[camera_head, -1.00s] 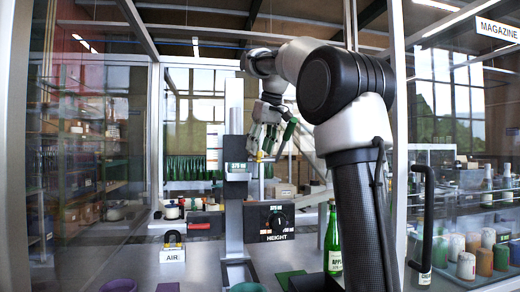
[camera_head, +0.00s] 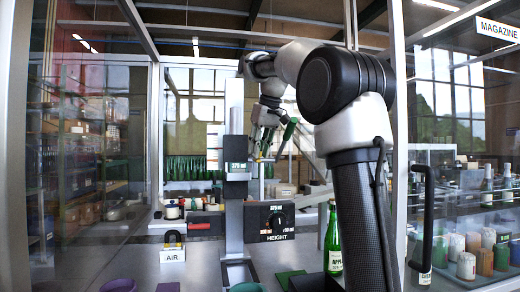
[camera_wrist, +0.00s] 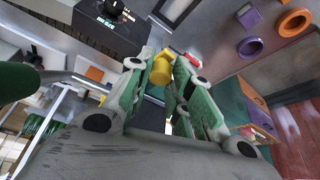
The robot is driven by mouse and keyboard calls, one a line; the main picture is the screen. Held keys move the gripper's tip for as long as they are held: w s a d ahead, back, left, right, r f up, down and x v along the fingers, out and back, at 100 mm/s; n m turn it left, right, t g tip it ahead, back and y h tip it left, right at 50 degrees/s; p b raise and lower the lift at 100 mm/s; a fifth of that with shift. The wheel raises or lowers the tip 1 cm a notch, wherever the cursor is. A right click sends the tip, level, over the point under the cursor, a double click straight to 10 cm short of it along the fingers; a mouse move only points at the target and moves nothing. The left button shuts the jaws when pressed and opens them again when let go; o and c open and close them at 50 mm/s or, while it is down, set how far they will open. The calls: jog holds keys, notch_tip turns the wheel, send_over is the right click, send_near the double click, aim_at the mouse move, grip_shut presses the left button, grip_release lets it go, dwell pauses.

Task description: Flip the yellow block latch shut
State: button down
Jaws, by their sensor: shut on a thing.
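The yellow latch (camera_wrist: 162,68) shows as a short yellow cylinder between my fingertips in the wrist view. My gripper (camera_wrist: 160,78) is shut on it, with green-padded fingers on both sides. In the head view my gripper (camera_head: 262,148) is beside the upright metal column (camera_head: 234,210), just right of the block with a small display (camera_head: 238,170). Only a small bit of yellow shows there among the fingers. The latch's hinge and exact angle are hidden.
A dark box with a HEIGHT dial (camera_head: 268,222) is right of the column. A white AIR block with a yellow-and-black loop (camera_head: 173,252) stands left. A green bottle (camera_head: 333,245) stands right. Purple and orange rings (camera_wrist: 250,47) lie on the bench.

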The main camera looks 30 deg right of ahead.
jog(key=w+a+m+h, duration=0.1)
jog(key=a+m, duration=0.1)
jog(key=w+a+m+h, duration=0.1)
jog(key=w+m, duration=0.1)
jog(key=m, duration=0.1)
jog(key=w+a+m+g+h, duration=0.1)
jog(key=a+m, duration=0.1)
jog(key=m, duration=0.1)
jog(key=shift+w+a, duration=0.3)
jog(key=shift+w, duration=0.05)
jog(key=w+m, duration=0.1)
jog(key=m, duration=0.1)
jog(key=shift+w+a+m+g+h, duration=0.3)
jog(key=shift+w+a+m+h, duration=0.05)
jog(key=shift+w+m+h, duration=0.05)
jog(key=shift+w+a+m+g+h, duration=0.15)
jog(key=shift+w+m+g+h, duration=0.2)
jog(key=shift+w+m, duration=0.7)
jog(key=shift+s+m, duration=0.1)
jog(key=shift+m, duration=0.15)
jog(key=c, duration=1.3)
grip_release()
jog(key=shift+o, duration=0.2)
